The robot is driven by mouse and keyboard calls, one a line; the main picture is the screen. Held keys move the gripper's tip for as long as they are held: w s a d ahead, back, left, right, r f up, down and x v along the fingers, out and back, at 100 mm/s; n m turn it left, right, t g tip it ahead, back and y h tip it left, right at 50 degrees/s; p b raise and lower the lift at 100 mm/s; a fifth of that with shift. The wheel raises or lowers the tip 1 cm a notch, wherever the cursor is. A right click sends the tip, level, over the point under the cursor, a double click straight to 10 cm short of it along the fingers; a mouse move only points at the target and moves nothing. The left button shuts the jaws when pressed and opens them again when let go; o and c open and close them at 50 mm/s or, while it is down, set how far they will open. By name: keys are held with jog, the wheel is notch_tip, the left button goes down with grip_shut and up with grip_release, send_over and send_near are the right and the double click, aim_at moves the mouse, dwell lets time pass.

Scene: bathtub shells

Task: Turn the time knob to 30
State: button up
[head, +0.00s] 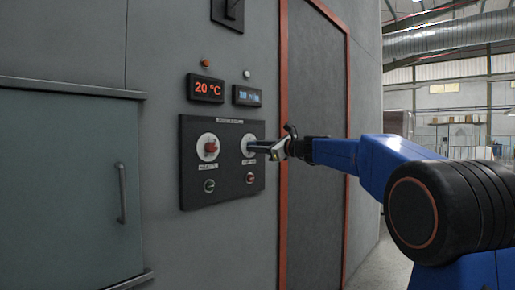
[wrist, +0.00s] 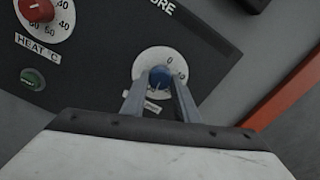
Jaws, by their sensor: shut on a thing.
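The time knob is a blue knob (wrist: 160,77) on a white round dial (wrist: 150,60) on the dark control panel (head: 222,188). In the wrist view the dial shows a 0 near its top; most of its other marks are hidden or too small to read. My gripper (wrist: 158,95) is shut on the blue knob, one finger on each side. In the head view my gripper (head: 262,147) reaches the right dial from the right and hides the knob. The right display (head: 247,95) glows blue; its number is too blurred to read surely.
Left of the time dial is a red heat knob (head: 209,147), with a green button (head: 209,186) and a red button (head: 250,178) below. The left display (head: 205,88) reads 20 °C. A cabinet door with a handle (head: 121,192) is at left. An orange-framed door (head: 316,150) stands right.

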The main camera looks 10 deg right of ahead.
jog(key=shift+f+m, duration=0.15)
jog(key=shift+m, duration=0.75)
jog(key=o, duration=1.1)
jog(key=shift+c, duration=0.2)
jog(key=v, duration=1.7)
jog(key=shift+s+d, duration=0.15)
